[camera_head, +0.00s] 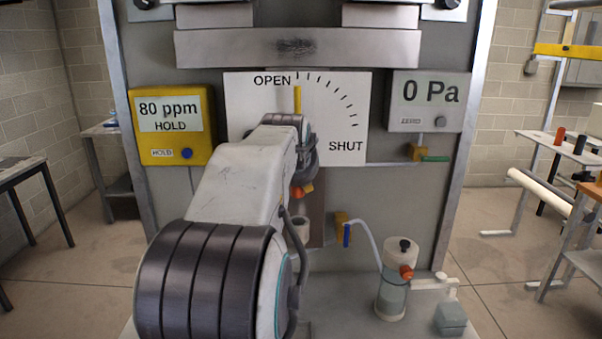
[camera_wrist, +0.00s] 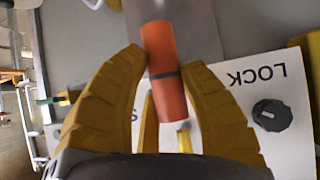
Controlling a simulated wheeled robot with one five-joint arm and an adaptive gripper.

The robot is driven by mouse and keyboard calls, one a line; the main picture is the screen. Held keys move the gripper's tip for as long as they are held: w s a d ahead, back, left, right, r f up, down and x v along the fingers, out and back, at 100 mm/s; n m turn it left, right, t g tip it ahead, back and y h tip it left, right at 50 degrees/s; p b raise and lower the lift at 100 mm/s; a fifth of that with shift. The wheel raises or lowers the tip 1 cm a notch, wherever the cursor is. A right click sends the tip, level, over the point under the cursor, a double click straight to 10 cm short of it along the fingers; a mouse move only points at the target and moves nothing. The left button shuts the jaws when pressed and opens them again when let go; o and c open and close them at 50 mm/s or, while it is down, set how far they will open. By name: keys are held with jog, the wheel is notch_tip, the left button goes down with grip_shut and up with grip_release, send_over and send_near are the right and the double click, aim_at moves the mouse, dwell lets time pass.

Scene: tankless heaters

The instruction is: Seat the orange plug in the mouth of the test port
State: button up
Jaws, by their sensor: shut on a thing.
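The orange plug (camera_wrist: 172,98), a cylinder with a dark band, is between the yellow fingers of my gripper (camera_wrist: 164,60) in the wrist view. The fingers are shut on it, and its far end sticks out past the fingertips. In the head view my arm hides most of the gripper; a small orange and yellow patch shows below the wrist. A pale upright pipe (camera_head: 301,230) stands just below that patch and looks like the test port. Its mouth is partly hidden, and I cannot tell whether the plug touches it.
The panel has an OPEN–SHUT dial (camera_head: 345,110), a yellow 80 ppm meter (camera_head: 178,128) and a 0 Pa gauge (camera_head: 430,100). A LOCK plate (camera_wrist: 283,85) shows upside down in the wrist view.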

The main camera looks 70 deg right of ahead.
aim_at(301, 195)
jog(key=shift+f+b, duration=2.4)
jog(key=shift+f, duration=0.4)
jog(key=shift+f+b, duration=1.6)
jog(key=shift+b, duration=0.1)
jog(key=o, duration=1.3)
jog(key=shift+f, duration=0.1)
jog(key=shift+c, duration=0.2)
jog(key=shift+f, duration=0.1)
jog(key=shift+a, duration=0.1)
jog(key=v, duration=1.2)
jog(key=shift+r, duration=0.4)
